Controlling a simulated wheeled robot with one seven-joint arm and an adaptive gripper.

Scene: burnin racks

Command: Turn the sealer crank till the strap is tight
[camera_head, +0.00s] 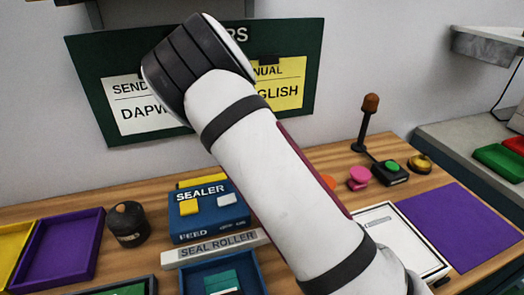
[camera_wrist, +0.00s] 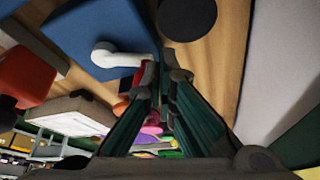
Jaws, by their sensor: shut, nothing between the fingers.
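The sealer (camera_head: 207,212) is a blue box marked SEALER and FEED, with yellow and white patches, on the wooden bench. A grey bar marked SEAL ROLLER (camera_head: 217,249) lies in front of it. In the wrist view, a white bent handle (camera_wrist: 122,56), which looks like the crank, stands out from a blue body (camera_wrist: 95,28). My gripper (camera_wrist: 164,68) is shut and empty, its tips just right of the handle; I cannot tell whether they touch. In the head view my arm hides my gripper and the sealer's right side. I cannot make out the strap.
A dark pot (camera_head: 128,223) and a purple tray (camera_head: 65,250) stand left of the sealer. A framed white panel (camera_head: 421,255), a purple mat (camera_head: 462,228) and a lamp post (camera_head: 365,122) are on the right. The sign board (camera_head: 196,50) hangs behind my arm.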

